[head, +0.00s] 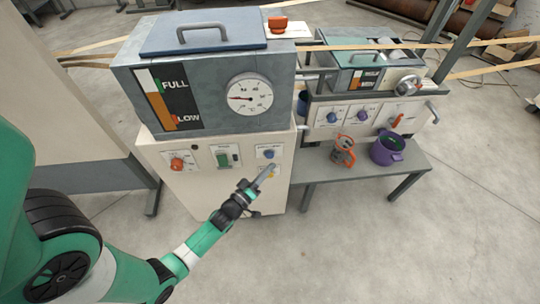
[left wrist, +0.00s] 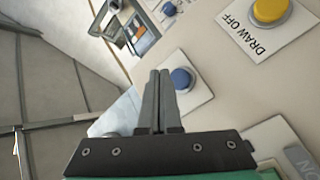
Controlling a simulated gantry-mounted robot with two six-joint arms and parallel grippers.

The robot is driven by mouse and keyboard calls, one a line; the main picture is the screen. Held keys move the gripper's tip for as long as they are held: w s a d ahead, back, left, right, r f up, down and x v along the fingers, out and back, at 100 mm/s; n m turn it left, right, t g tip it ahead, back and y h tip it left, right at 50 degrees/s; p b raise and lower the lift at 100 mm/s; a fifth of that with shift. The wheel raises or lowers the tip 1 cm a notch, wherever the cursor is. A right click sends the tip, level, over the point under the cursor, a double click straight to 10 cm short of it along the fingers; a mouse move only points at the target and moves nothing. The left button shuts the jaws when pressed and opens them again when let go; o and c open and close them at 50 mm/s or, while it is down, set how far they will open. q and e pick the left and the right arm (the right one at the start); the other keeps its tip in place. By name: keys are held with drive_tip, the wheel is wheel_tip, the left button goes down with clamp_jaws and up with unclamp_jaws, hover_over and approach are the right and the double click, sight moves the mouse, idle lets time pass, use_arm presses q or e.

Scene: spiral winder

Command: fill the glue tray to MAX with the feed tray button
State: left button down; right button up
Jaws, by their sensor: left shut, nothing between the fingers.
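My left gripper (head: 268,172) is shut and empty, with its fingertips close in front of the cream control panel (head: 215,190). Just above the tips is a blue button (head: 268,154), its label too small to read. In the left wrist view, the shut fingers (left wrist: 160,78) point at the panel, and the blue button (left wrist: 182,79) is just right of the tips; I cannot tell whether they touch. The smaller grey-green tray unit (head: 350,77) at the right has a level gauge (head: 366,79) on its front; its marks are unreadable. My right gripper is not in view.
A grey tank (head: 210,85) with a FULL/LOW gauge and dial stands above the panel. A yellow DRAW OFF button (left wrist: 270,10) is nearby. A purple pot (head: 388,150) stands on the bench.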

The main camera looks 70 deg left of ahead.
sight(270, 155)
use_arm(q)
drive_tip(key=shift+w+a, duration=0.15)
drive_tip(key=shift+a, duration=0.5)
drive_tip(key=shift+a, duration=0.1)
idle(1.5)
drive_tip(key=shift+w+a, duration=0.1)
drive_tip(key=shift+a, duration=0.2)
drive_tip(key=shift+w+a+p, duration=0.1)
drive_tip(key=shift+a+p, duration=0.25)
drive_tip(key=shift+a, duration=0.05)
idle(5.0)
